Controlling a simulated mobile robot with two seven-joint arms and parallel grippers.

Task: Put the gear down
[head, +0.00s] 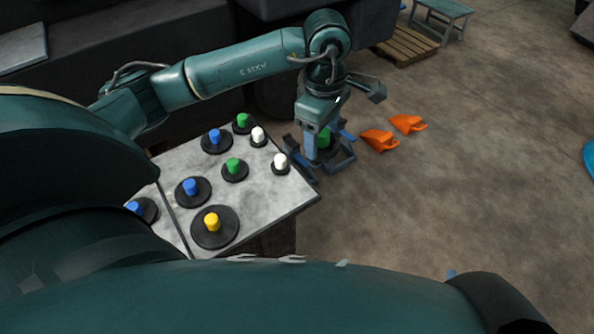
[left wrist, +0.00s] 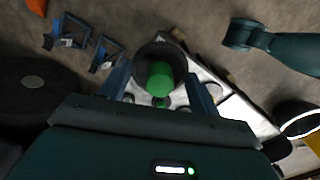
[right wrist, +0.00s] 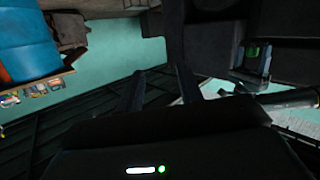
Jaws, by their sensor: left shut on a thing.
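My left gripper (head: 318,143) is just off the right edge of the table, pointing down. It is shut on a gear with a green knob (head: 324,139), mostly hidden behind the fingers in the head view. In the left wrist view the green knob (left wrist: 160,78) and its dark round disc (left wrist: 157,52) sit between the fingers (left wrist: 160,90). My right gripper (right wrist: 160,88) shows only in its own wrist view, with its fingers apart and nothing between them.
The grey table (head: 270,208) carries several gears with blue, green, white and yellow knobs, including a yellow-knobbed one (head: 212,222). Blue-grey stands (head: 343,160) are beneath the left gripper. Orange chocks (head: 380,140) lie on the floor to the right. A pallet (head: 408,45) lies farther back.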

